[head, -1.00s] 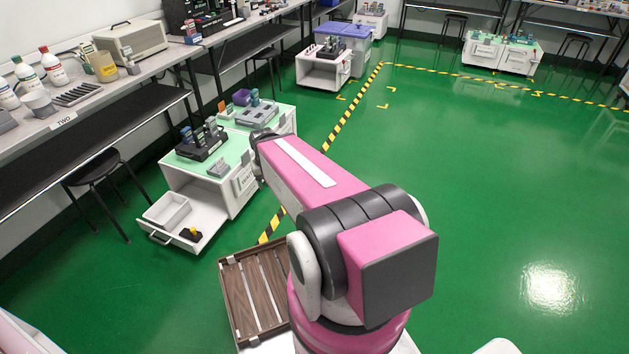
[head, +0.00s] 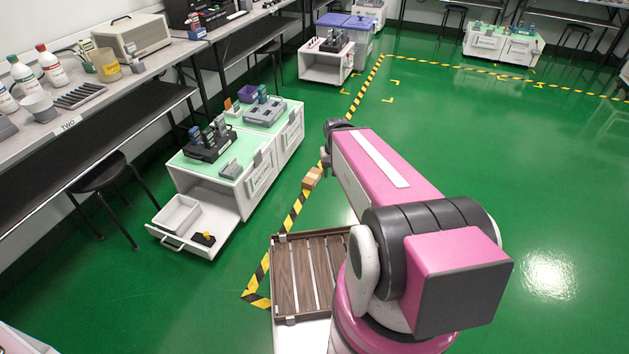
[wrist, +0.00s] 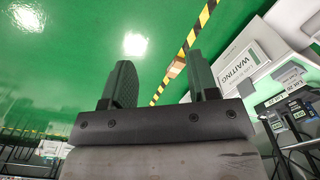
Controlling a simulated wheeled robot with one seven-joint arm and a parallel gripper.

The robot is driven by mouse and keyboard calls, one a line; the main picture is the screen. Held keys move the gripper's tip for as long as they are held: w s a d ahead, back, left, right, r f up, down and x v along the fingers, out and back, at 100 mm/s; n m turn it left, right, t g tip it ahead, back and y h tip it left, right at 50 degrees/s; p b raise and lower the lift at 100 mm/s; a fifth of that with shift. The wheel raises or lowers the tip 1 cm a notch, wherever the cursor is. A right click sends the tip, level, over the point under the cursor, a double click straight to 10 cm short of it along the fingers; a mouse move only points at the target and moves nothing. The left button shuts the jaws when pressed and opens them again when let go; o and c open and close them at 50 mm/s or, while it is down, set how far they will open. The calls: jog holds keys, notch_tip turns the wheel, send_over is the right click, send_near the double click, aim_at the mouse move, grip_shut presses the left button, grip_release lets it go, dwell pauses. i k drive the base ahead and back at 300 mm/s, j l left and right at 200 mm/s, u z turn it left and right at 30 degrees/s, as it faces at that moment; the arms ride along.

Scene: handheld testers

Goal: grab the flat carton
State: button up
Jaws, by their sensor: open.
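A small brown carton (head: 311,178) appears to lie on the green floor at the yellow-and-black tape, right of the white cabinets. In the wrist view the carton (wrist: 177,69) shows small and some way beyond my fingers, between their tips and nearer the right one. My gripper (wrist: 160,62) is open, with nothing between its two dark fingers. In the head view my pink arm reaches forward just right of the carton, and the fingers cannot be made out there.
White cabinets (head: 252,180) with green tops stand left of the carton. One has an open drawer (head: 190,228) sticking out low. A slatted wooden tray (head: 307,275) is beside my arm's base. A stool (head: 100,175) stands at the left bench. The floor at right is clear.

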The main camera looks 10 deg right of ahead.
aim_at(312, 178)
jog(key=u, duration=0.3)
jog(key=i+l+u, duration=0.15)
jog(key=l+u, duration=0.7)
jog(key=l, duration=0.2)
jog(key=l+u, duration=0.1)
jog(key=l, duration=1.1)
jog(key=l+u, duration=0.1)
jog(key=l, duration=1.1)
jog(key=l+u, duration=0.1)
jog(key=l, duration=1.1)
